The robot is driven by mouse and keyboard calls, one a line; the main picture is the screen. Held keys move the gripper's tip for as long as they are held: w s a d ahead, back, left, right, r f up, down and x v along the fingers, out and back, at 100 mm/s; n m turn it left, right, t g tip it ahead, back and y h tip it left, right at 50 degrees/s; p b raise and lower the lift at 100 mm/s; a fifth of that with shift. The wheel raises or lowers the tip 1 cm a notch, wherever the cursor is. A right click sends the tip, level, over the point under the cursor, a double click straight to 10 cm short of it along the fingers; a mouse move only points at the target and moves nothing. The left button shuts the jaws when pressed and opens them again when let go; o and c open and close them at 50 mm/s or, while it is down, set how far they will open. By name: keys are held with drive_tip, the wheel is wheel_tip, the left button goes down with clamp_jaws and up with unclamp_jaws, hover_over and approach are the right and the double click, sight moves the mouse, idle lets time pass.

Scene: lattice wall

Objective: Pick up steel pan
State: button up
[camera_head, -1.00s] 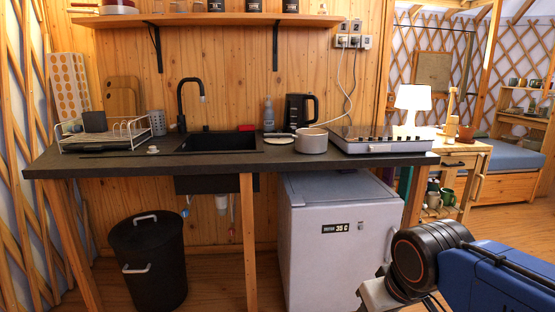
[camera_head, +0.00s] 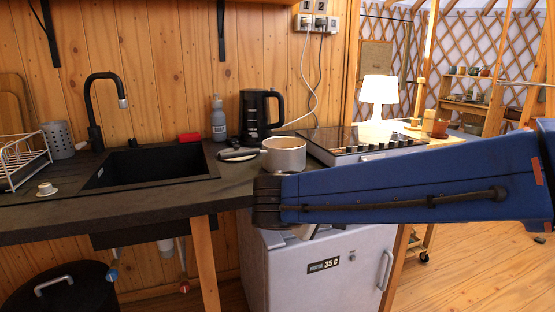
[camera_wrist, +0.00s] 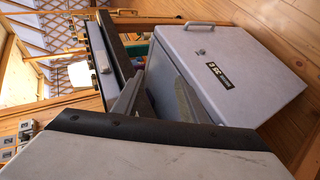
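The steel pan (camera_head: 284,160), pale grey with a light inside, stands upright on the dark counter (camera_head: 225,185), just left of the hob. A flat dark-and-light item lies at its left; I cannot tell whether the pan's handle is there. My blue arm crosses in front of the counter, its black joint close below the pan in the picture. My gripper (camera_head: 305,231) is mostly hidden under this arm, low before the counter and apart from the pan. In the wrist view, its two grey fingers (camera_wrist: 158,85) look spread and empty. The pan is not recognisable there.
The hob (camera_head: 365,146) is right of the pan, with a black kettle (camera_head: 261,115) and soap bottle (camera_head: 218,120) behind. The sink (camera_head: 150,165) is at left. A grey fridge (camera_head: 325,270) stands under the counter. Open floor lies at right.

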drive_tip(key=w+a+r+n+t, duration=0.1)
drive_tip(key=w+a+r+t, duration=0.1)
drive_tip(key=a, duration=0.5)
drive_tip(key=w+a+r+n+t, duration=0.1)
drive_tip(key=a+r+t, duration=0.15)
drive_tip(key=a, duration=0.45)
drive_tip(key=n+t+y, duration=0.2)
drive_tip(key=t, duration=0.2)
approach(248, 154)
drive_tip(key=x, duration=0.6)
drive_tip(key=shift+w+d+f, duration=0.15)
drive_tip(key=shift+w+f, duration=0.1)
drive_tip(key=shift+w, duration=0.1)
drive_tip(key=shift+x, duration=2.65)
drive_tip(key=shift+r, duration=0.15)
drive_tip(key=shift+c, duration=0.6)
clamp_jaws()
